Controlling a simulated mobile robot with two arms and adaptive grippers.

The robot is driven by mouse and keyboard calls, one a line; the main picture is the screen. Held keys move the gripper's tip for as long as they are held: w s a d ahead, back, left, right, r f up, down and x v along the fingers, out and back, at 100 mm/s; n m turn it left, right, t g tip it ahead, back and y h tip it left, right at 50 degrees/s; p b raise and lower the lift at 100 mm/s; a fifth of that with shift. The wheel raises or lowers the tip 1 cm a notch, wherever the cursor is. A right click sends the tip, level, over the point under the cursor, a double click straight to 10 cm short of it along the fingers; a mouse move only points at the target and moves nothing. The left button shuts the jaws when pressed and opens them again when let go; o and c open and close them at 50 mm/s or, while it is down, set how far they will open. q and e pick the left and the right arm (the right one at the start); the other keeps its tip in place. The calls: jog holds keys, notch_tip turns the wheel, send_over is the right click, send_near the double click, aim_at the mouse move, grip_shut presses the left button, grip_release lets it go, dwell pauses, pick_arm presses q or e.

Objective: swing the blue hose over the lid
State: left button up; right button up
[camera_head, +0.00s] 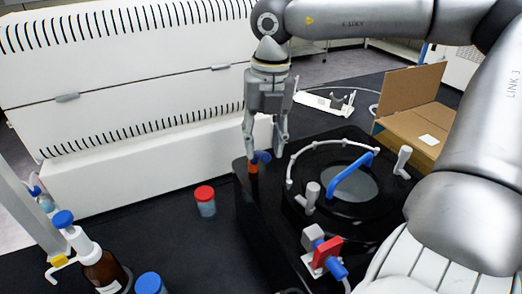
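The black freeze dryer (265,218) stands at centre right with a round lid (316,224) on top that has a clear window. A bent blue hose-like piece (350,176) lies across the lid's window. A white curved tube (300,150) arcs over the lid's far left rim. My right gripper (266,152) points down at the dryer's far left corner, its fingers apart. A small dark blue part (262,156) and an orange-red part (253,167) sit at its fingertips; I cannot tell whether they touch. My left gripper is out of view.
A red valve (327,252) with a blue end sits at the dryer's front. A red-capped jar (205,201), a brown bottle (104,270) and a blue cap (150,284) stand left. An open cardboard box (412,112) is behind right. My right arm fills the right side.

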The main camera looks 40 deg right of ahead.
jog(key=f, duration=0.3)
jog(key=shift+w+a+f+p, duration=0.1)
jog(key=shift+w+f+p, duration=0.15)
jog(key=shift+f+p, duration=0.1)
jog(key=shift+s+f, duration=0.1)
jog(key=shift+f, duration=0.1)
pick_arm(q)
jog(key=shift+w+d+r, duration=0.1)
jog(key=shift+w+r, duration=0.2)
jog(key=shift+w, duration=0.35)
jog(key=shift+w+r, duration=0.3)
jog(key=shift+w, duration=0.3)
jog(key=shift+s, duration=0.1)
pick_arm(e)
jog(key=shift+c, duration=0.6)
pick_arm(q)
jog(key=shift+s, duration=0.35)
pick_arm(e)
grip_shut()
